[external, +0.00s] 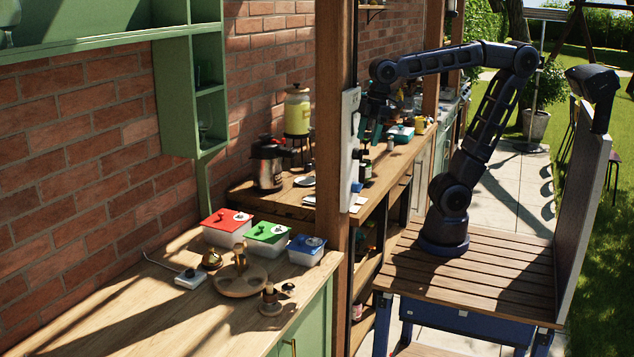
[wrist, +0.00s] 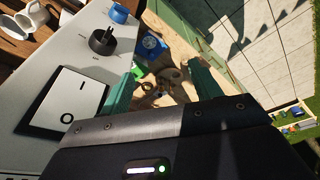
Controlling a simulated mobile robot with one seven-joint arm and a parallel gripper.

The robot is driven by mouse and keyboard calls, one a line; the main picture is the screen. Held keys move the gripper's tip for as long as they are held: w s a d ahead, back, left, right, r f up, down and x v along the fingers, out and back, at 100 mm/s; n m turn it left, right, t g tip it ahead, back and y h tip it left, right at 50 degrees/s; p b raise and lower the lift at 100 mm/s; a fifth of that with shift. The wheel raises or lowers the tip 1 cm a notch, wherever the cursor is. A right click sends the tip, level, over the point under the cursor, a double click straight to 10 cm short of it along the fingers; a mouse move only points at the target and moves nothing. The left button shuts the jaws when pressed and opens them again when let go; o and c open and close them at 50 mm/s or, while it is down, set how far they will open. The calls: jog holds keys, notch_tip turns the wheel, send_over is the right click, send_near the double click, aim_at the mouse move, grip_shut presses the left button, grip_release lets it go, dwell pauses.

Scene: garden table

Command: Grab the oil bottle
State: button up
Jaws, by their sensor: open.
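A small dark bottle with a pale label (external: 366,170) stands on the far wooden counter in the external view, just right of the post. It may be the oil bottle, but it is too small to be sure. I cannot make out the oil bottle in the wrist view.
A white switch panel (external: 350,140) on the wooden post stands close beside my gripper; the panel (wrist: 60,75) fills the wrist view's left. Lidded boxes (external: 268,237) sit on the near counter.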

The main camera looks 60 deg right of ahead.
jog(key=w+a+f+n+g, duration=0.1)
jog(key=w+a+f+n, duration=0.1)
jog(key=w+a, duration=0.6)
jog(key=w+a+f+n, duration=0.25)
jog(key=w+a, duration=0.35)
jog(key=a, duration=0.3)
jog(key=w+a+f, duration=0.4)
jog(key=w+f, duration=0.2)
jog(key=f, duration=0.1)
jog(key=w+a+f+h, duration=0.1)
jog(key=w+a+f, duration=0.3)
jog(key=w+f, duration=0.2)
jog(key=w+a+f+n+h, duration=0.1)
jog(key=w+a+f, duration=0.3)
jog(key=w+f, duration=0.2)
jog(key=shift+a+f+g, duration=0.2)
jog(key=shift+f, duration=0.4)
jog(key=shift+a+f+g, duration=0.15)
jog(key=shift+f+g, duration=0.05)
jog(key=shift+f, duration=5.9)
jog(key=shift+c, duration=0.4)
jog(key=c, duration=1)
